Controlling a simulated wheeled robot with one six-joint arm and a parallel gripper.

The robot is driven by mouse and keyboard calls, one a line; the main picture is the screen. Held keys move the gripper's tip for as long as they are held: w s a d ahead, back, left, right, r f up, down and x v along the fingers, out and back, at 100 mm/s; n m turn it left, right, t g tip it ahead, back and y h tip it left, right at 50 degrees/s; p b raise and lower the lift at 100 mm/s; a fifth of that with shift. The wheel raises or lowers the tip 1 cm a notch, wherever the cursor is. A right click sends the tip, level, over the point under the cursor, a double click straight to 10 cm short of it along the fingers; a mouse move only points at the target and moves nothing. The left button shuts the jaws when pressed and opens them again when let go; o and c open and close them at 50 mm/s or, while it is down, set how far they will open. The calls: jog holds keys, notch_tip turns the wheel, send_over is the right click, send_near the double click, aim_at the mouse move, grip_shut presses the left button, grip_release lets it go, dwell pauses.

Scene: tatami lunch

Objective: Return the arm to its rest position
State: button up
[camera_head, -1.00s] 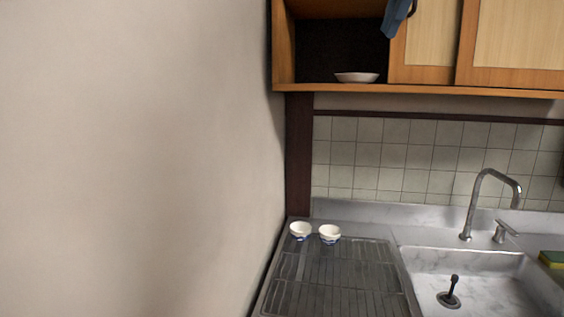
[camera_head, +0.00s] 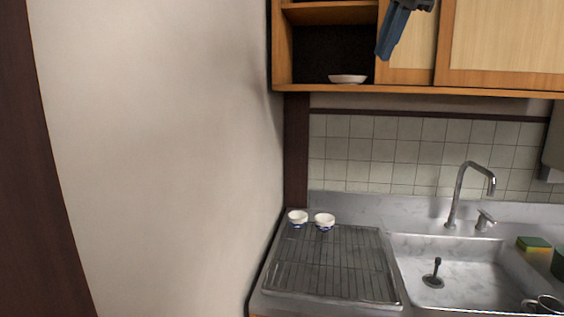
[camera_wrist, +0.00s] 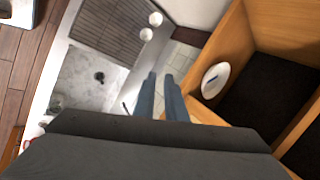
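My gripper (camera_head: 393,38) hangs at the top of the head view, in front of the wall cabinet. Its two blue fingers show in the wrist view (camera_wrist: 160,77) with a narrow gap and nothing between them. The gripper is open and empty. A white plate (camera_head: 347,79) lies on the floor of the cabinet's open compartment. It also shows in the wrist view (camera_wrist: 207,83), to the right of the fingers and apart from them.
The cabinet (camera_head: 440,92) has an open left compartment and sliding doors. Two white-and-blue cups (camera_head: 298,217) (camera_head: 324,220) stand behind the drying rack (camera_head: 330,265). The sink (camera_head: 460,270), faucet (camera_head: 457,195), sponge (camera_head: 534,243) and a mug (camera_head: 545,304) are right. A wall (camera_head: 160,150) closes the left.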

jog(key=s+a+f+n+g, duration=0.1)
jog(key=s+f+n, duration=0.15)
jog(key=f, duration=1.35)
jog(key=s+a+f+n+g, duration=0.15)
jog(key=f+n, duration=0.25)
jog(key=f, duration=1.1)
jog(key=s+a+f+n+g+h, duration=0.1)
jog(key=s+f+n, duration=0.7)
jog(key=s+f, duration=1.4)
notch_tip(320, 180, down, 2)
jog(key=shift+s+a+f+g, duration=0.1)
jog(key=shift+s+a+g, duration=0.3)
jog(key=shift+g, duration=0.55)
jog(key=shift+w, duration=0.1)
